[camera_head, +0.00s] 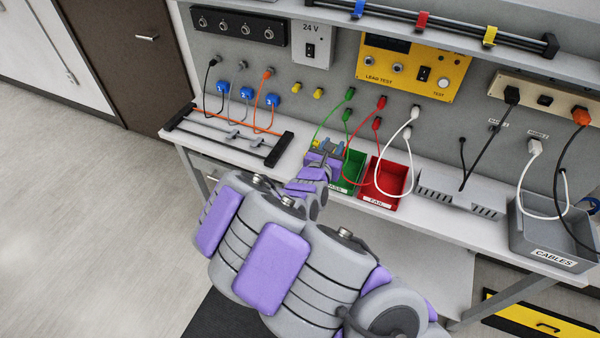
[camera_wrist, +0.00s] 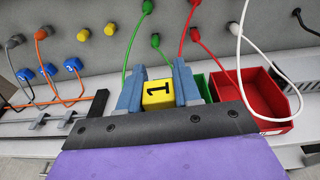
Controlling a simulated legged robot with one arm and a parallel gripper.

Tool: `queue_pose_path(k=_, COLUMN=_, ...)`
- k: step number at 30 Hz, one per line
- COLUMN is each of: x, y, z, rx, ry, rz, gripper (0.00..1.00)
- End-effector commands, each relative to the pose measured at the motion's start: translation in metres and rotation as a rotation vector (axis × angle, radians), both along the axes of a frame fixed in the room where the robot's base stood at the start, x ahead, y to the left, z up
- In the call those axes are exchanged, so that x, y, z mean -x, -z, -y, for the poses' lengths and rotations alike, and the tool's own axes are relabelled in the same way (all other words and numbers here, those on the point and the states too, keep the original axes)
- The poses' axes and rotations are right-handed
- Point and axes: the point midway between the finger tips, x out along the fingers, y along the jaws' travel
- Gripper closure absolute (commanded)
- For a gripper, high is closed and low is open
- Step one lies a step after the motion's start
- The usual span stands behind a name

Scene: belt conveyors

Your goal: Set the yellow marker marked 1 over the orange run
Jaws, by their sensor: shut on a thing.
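The yellow marker (camera_wrist: 158,93), with a black 1 facing the camera, sits between the blue-grey fingers of my gripper (camera_wrist: 158,90) in the wrist view. My gripper is shut on it. In the head view my gripper (camera_head: 325,150) is above the bench by the green bin, right of the cable rack. The orange run (camera_head: 255,108) hangs from an orange plug on the wall panel and goes down to the rack at left. It also shows in the wrist view (camera_wrist: 42,62), left of and apart from the marker.
The rack (camera_head: 228,136) has black end blocks and grey clips. Blue numbered pieces (camera_head: 247,92) are on the wall by the cables. Green (camera_head: 352,186) and red (camera_head: 385,183) bins and hanging test leads are close to my gripper. A grey cable tray (camera_head: 550,240) stands far right.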

Motion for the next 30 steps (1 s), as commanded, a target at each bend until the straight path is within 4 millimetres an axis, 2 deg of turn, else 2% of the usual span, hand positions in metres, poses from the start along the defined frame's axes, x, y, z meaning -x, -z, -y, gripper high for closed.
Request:
queue_pose_path(k=1, x=0.004, y=0.015, z=-0.009, rx=0.002, ry=-0.004, rz=-0.005, gripper=0.95)
queue_pose_path(k=6, x=0.024, y=0.058, z=-0.031, rx=0.002, ry=0.006, rz=-0.008, gripper=0.95)
queue_pose_path(k=15, x=0.063, y=0.115, z=-0.052, rx=0.001, ry=0.022, rz=-0.004, gripper=0.95)
queue_pose_path(k=21, x=0.075, y=0.129, z=-0.055, rx=-0.002, ry=0.030, rz=0.000, gripper=0.95)
queue_pose_path(k=30, x=0.076, y=0.130, z=-0.055, rx=-0.003, ry=0.032, rz=0.000, gripper=0.95)
